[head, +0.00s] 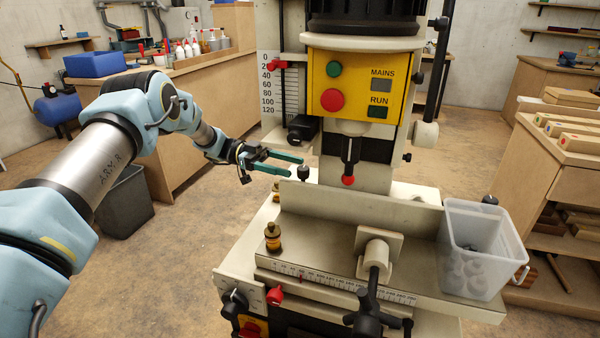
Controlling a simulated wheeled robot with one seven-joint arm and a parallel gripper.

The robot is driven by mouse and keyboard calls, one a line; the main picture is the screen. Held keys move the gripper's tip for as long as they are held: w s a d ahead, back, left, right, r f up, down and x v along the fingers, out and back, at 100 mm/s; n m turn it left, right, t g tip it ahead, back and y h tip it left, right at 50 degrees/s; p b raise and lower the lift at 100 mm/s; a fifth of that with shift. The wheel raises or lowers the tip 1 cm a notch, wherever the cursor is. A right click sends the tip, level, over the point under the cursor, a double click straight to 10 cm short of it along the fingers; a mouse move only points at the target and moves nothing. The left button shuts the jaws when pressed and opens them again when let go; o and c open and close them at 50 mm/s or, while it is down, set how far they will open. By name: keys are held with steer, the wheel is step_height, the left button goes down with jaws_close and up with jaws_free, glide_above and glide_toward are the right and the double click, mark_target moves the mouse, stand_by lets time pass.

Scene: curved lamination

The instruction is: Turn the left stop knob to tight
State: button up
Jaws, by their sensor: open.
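My gripper (296,166) is open and empty at the middle left of the head view. Its two green fingers point right, toward the machine. A small black knob (303,173) stands upright close to the fingertips, at the left end of the pale fence (360,207); I take it as the left stop knob. The fingers are not closed on it, and I cannot tell whether they touch it. Its tight or loose setting cannot be read from here.
The clear bin (487,250) with pale round pieces stands on the right of the machine table. A brass fitting (272,238) stands at the table's left. The machine head with its yellow panel (350,83) and a red-tipped lever (348,160) rise right of my gripper.

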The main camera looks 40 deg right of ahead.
steer(key=b+v, duration=0.1)
steer(key=v, duration=0.5)
steer(key=shift+w, duration=0.15)
